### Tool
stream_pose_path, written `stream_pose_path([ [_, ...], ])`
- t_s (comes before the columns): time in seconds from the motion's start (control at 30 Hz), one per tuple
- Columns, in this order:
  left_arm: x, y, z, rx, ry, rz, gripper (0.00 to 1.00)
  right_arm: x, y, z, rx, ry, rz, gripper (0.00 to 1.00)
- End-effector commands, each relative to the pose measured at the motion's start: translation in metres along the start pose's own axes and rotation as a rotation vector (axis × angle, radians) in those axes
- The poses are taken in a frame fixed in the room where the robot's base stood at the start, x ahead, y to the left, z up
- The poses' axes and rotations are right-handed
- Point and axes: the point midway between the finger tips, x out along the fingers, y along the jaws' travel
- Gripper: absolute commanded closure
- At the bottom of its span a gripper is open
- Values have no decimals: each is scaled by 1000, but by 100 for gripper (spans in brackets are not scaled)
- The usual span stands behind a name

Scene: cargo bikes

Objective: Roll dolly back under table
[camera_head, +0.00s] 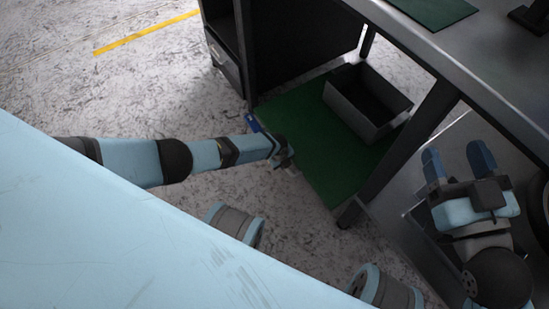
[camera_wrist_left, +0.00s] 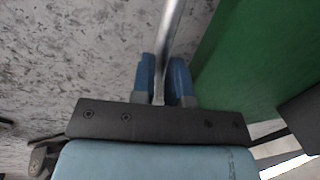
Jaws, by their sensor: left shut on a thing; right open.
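The dolly has a flat green top (camera_head: 312,150) and lies low beside and partly under the table (camera_head: 432,48). My left gripper (camera_head: 284,150) is at the dolly's near left edge. In the left wrist view, my left gripper's blue fingers (camera_wrist_left: 163,80) are shut on a metal bar, the dolly's handle (camera_wrist_left: 174,28), with the green top to the right. The handle is mostly hidden in the head view. My right gripper (camera_head: 456,160) is open and empty, above the lower right, to the right of the table leg.
An open grey box (camera_head: 366,105) stands on the dolly's green top. A dark cabinet (camera_head: 280,45) with a drawer stands at the dolly's far left, and a table leg (camera_head: 405,145) at its right. Bare concrete floor (camera_head: 130,90) is free on the left.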

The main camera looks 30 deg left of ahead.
Motion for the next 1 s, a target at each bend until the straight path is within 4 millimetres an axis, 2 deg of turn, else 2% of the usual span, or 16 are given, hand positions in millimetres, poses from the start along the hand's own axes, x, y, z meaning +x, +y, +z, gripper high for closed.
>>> stream_pose_path([
  [0.2,2,-12,1,0,2,-2,100,-1,2,-3,-27,15,-3,38],
  [0.53,2,-13,1,1,3,-2,100,0,3,-1,-26,10,0,38],
  [0.57,2,-13,1,0,3,-2,79,1,3,-1,-25,9,0,38],
  [0.63,2,-12,1,0,2,-2,62,1,3,0,-24,8,1,38],
  [0.67,2,-12,1,0,2,-2,60,1,3,1,-23,7,2,38],
  [1.0,-4,-12,3,0,1,0,60,2,3,-4,-13,4,2,38],
])
